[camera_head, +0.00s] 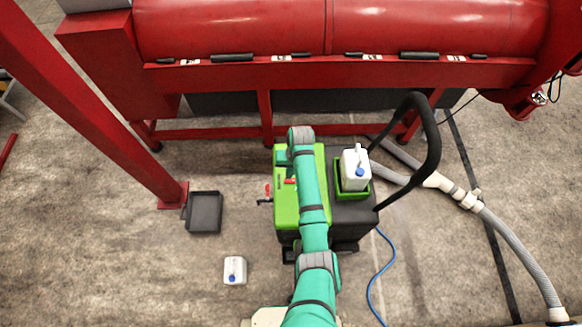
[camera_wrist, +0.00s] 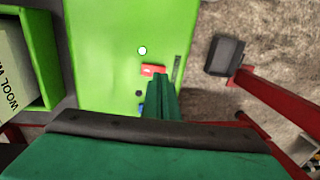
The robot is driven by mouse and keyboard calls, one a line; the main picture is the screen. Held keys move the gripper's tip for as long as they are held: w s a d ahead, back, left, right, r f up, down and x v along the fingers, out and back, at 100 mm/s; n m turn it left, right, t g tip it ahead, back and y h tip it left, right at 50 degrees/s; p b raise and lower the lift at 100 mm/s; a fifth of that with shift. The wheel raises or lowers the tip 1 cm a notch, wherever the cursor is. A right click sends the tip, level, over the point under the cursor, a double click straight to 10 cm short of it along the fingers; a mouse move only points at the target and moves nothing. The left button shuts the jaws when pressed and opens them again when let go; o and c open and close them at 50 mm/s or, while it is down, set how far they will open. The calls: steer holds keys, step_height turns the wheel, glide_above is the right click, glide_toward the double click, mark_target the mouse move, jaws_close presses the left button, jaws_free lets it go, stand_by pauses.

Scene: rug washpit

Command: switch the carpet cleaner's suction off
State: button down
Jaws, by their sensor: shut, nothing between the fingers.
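The carpet cleaner (camera_head: 287,207) is a green and black machine on the floor, with a black loop handle (camera_head: 434,150). Its green top panel fills the middle of the wrist view (camera_wrist: 105,45). On that panel are a pale, bright round lamp (camera_wrist: 142,50), a red switch (camera_wrist: 153,70), a dark round knob (camera_wrist: 139,93) and a small blue part (camera_wrist: 141,108), partly covered. My gripper (camera_wrist: 163,80) is shut and empty, its tips close beside the red switch; I cannot tell whether they touch. In the head view my arm hides the gripper. The red switch (camera_head: 290,181) shows beside my arm.
A white jug (camera_head: 355,168) stands in a green holder (camera_head: 351,193) on the cleaner. A grey hose (camera_head: 515,247) and blue cable (camera_head: 381,270) lie at right. A red post (camera_head: 110,125), dark tray (camera_head: 204,212) and white container (camera_head: 235,270) are left. A red machine (camera_head: 330,70) stands behind.

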mark_target(287, 182)
steer(key=shift+a+f, duration=0.15)
steer(key=shift+f, duration=0.7)
steer(key=shift+a+f, duration=0.1)
steer(key=shift+f, duration=0.75)
steer(key=shift+a+f+h, duration=0.25)
steer(key=shift+f+h, duration=0.05)
steer(key=shift+h, duration=0.1)
steer(key=shift+s+f, duration=0.1)
steer(key=shift+f, duration=0.1)
steer(key=shift+d, duration=1.05)
steer(key=shift+a+r, duration=0.1)
steer(key=shift+r, duration=0.05)
